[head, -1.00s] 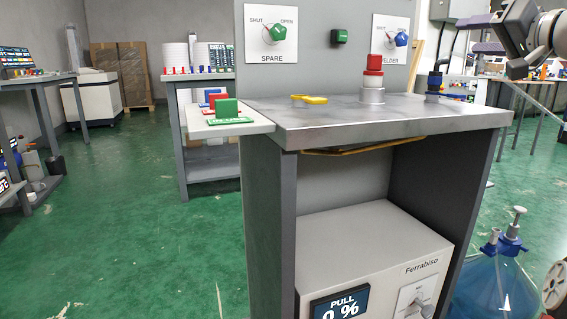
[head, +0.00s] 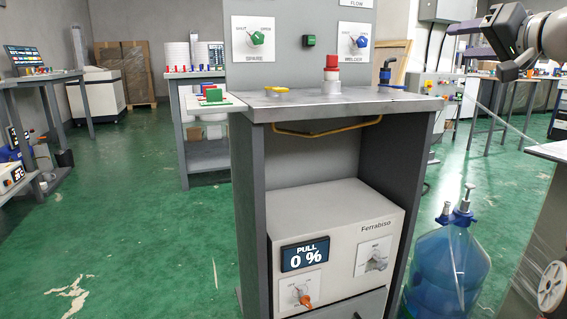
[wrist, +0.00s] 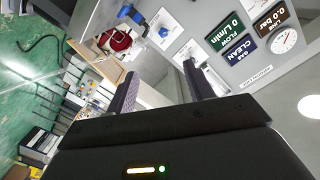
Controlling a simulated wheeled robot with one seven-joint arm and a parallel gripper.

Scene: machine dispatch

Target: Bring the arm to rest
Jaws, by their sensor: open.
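My arm reaches in from the upper right of the head view, with my gripper (head: 480,38) pointing left, up in the air to the right of the grey bench (head: 350,108). In the wrist view my gripper (wrist: 159,70) has its two dark fingers apart, with nothing held between them. Beyond the fingers the wrist view shows the panel with its labels and a gauge (wrist: 284,40), a red round part (wrist: 116,40) and a blue valve handle (wrist: 130,14). The gripper touches nothing that I can see.
A white Ferrabiso box (head: 335,235) showing PULL 0 % sits under the bench. A blue bottle (head: 447,268) stands on the floor to its right. Another grey table edge (head: 552,150) is at the far right. Green floor (head: 130,220) is open on the left.

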